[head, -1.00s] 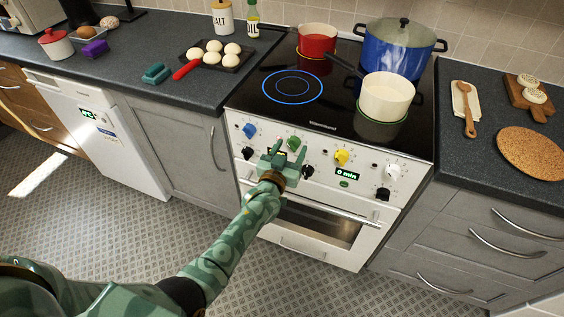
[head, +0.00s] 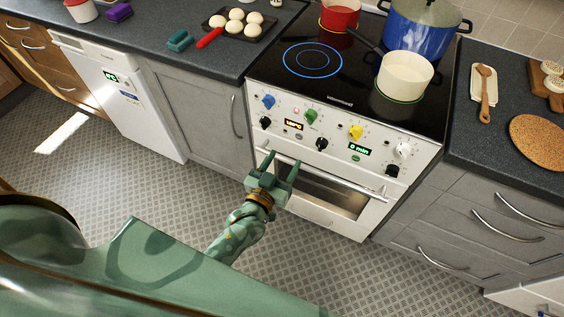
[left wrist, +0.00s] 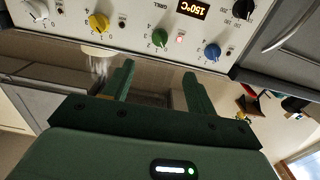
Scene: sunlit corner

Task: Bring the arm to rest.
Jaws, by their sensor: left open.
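My left gripper (head: 281,163) is green, open and empty. It hangs in front of the upper oven door, just below the cooker's control panel (head: 330,130), with its fingers pointing up toward the panel. In the left wrist view the open fingers (left wrist: 158,70) have nothing between them, and the panel appears upside down beyond them. The green knob (head: 311,116) shows clear of the fingers, and it also shows in the left wrist view (left wrist: 160,38). My left forearm shows below the gripper. My right gripper is not in view.
The oven handle (head: 330,181) is close to the gripper. On the hob are a cream saucepan (head: 405,75), a blue pot (head: 422,30) and a red pot (head: 340,14). A bun tray (head: 238,28) is on the left worktop. The floor (head: 150,200) is clear.

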